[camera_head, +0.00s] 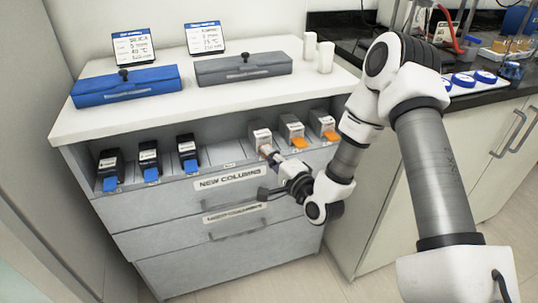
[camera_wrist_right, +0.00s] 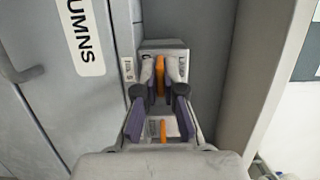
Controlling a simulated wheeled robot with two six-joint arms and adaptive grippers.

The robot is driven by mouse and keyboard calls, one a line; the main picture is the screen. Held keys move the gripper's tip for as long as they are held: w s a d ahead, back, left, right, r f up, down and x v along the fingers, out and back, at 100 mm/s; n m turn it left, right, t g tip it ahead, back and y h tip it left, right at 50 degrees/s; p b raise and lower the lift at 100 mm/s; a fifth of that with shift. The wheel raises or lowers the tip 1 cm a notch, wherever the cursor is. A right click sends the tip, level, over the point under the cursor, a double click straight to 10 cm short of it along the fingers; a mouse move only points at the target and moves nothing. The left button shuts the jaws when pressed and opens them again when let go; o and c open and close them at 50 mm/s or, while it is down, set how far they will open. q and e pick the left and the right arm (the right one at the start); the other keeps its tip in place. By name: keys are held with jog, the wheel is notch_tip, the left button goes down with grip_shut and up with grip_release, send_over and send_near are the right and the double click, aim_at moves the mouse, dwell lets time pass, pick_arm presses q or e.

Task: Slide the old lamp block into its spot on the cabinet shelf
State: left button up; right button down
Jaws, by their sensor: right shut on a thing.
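A pale grey block with a dark printed label (camera_head: 260,136) stands in the cabinet shelf, leftmost of the three blocks on the right side. My right gripper (camera_head: 274,157) is at its front, shut on its orange handle. In the right wrist view the grey block (camera_wrist_right: 176,58) lies straight ahead, with its orange handle (camera_wrist_right: 160,76) between the two fingers of my right gripper (camera_wrist_right: 160,92). The gripper hides the lower front of the block. I cannot tell how deep it sits in its slot. My left gripper is not in view.
Two similar blocks with orange handles (camera_head: 292,131) (camera_head: 323,125) stand to the right. Three black blocks with blue handles (camera_head: 149,158) stand on the shelf's left. Open shelf lies between the groups. Blue (camera_head: 126,87) and grey (camera_head: 243,68) cases lie on the cabinet top.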

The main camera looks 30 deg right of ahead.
jog(key=shift+s+a+r, duration=0.15)
jog(key=shift+s+r, duration=0.05)
jog(key=shift+s, duration=0.15)
jog(key=shift+w+f, duration=0.2)
jog(key=c, duration=1.2)
grip_release()
jog(key=shift+s+r, duration=0.1)
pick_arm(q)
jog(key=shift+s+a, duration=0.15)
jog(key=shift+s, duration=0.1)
